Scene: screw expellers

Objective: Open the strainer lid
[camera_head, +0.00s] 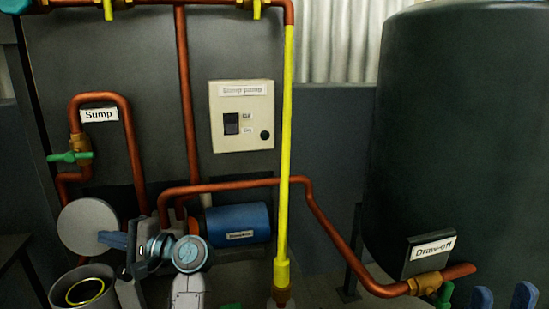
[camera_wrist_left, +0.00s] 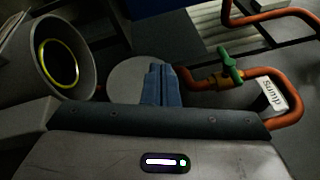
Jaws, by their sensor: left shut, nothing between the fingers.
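The strainer (camera_head: 112,297) is a grey round pot at the lower left, its mouth uncovered, with a yellow ring inside. The strainer also shows at the upper left of the left wrist view (camera_wrist_left: 42,68). A grey round disc, apparently its lid (camera_head: 80,222), stands raised behind the pot; the lid is partly hidden behind my fingers in the left wrist view (camera_wrist_left: 125,78). My left gripper (camera_head: 103,238) is shut and empty, its blue fingertips overlapping the lid's right part; I cannot tell whether they touch. My right gripper (camera_head: 504,296) shows only two blue fingertips, apart, at the lower right.
A green-handled valve (camera_head: 70,157) on the copper Sump pipe sits above the lid. A blue pump (camera_head: 238,224) lies right of my left wrist. A yellow vertical pipe (camera_head: 286,150) stands mid-view. A dark tank (camera_head: 460,120) and the Draw-off valve (camera_head: 425,284) are at the right.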

